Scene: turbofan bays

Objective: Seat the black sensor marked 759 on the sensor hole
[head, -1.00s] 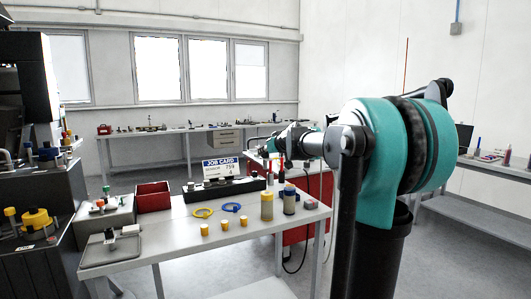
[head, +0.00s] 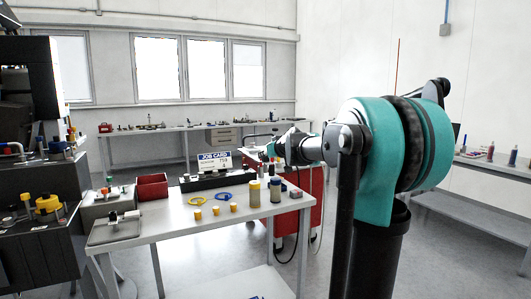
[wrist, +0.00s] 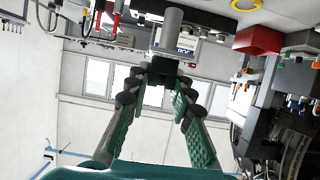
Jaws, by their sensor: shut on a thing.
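My gripper (wrist: 160,88) shows in the wrist view with its green-padded fingers closing at dark tips. It is shut on a black block (wrist: 160,68), which I take to be the black sensor; no number is legible on it. A grey cylinder (wrist: 171,28) shows directly above the block in the picture; I cannot tell whether it belongs to it. In the head view my gripper (head: 272,149) is small and partly hidden, beyond the near table's back right. The job card (head: 215,162) on the table reads 759. I cannot identify the sensor hole in either view.
The near table (head: 160,228) carries a red bin (head: 152,187), yellow and blue rings, several yellow pieces and a grey tray (head: 115,230). A dark stepped unit (head: 30,255) with yellow and blue parts stands left. A red cabinet (head: 300,210) is beyond the table. Floor shows at right.

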